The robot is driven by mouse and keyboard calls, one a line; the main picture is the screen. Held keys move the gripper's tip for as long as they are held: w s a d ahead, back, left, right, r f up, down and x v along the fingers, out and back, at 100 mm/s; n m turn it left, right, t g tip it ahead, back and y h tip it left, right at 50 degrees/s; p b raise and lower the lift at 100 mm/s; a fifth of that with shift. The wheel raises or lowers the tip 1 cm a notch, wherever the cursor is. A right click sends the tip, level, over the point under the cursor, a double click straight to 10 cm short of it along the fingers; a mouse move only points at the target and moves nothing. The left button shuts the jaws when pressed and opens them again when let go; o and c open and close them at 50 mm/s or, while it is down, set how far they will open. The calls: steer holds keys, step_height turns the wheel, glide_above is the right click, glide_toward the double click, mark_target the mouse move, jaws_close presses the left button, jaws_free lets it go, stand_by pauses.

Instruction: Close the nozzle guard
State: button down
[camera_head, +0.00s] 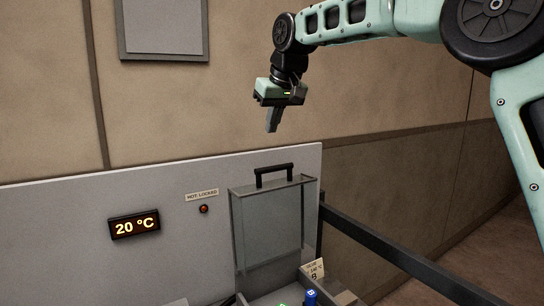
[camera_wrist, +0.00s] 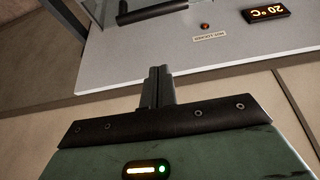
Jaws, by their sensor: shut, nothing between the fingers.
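The nozzle guard (camera_head: 272,232) is a clear panel in a grey frame with a black handle (camera_head: 274,171) along its top edge. It stands raised, upright against the grey back panel, above a grey box at the bottom of the head view. My gripper (camera_head: 271,128) is shut and empty, pointing down above the guard's handle with a clear gap between them. In the wrist view my gripper's fingers (camera_wrist: 157,75) are together, and part of the guard's handle (camera_wrist: 150,10) shows at the top edge. The inside of the box is mostly cut off by the picture's bottom edge.
A display (camera_head: 135,226) reads 20 °C on the grey panel (camera_head: 70,225). A red lamp (camera_head: 204,209) sits under a "NOT LOCKED" label (camera_head: 202,195). A blue knob (camera_head: 311,297) and a small tag (camera_head: 314,269) are at the box. A dark rail (camera_head: 400,258) runs off right.

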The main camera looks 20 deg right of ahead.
steer(key=p, duration=0.3)
glide_above(272, 183)
steer(key=w, duration=0.4)
step_height(272, 183, down, 9)
steer(key=shift+s+a+r+p, duration=0.1)
steer(key=shift+s+r+p, duration=0.05)
steer(key=shift+s, duration=0.35)
steer(key=shift+s+r+p, duration=0.15)
steer(key=shift+s, duration=0.3)
steer(key=shift+s+f+p, duration=0.25)
steer(key=shift+s+p, duration=0.1)
steer(key=shift+s, duration=0.5)
steer(key=shift+f, duration=0.1)
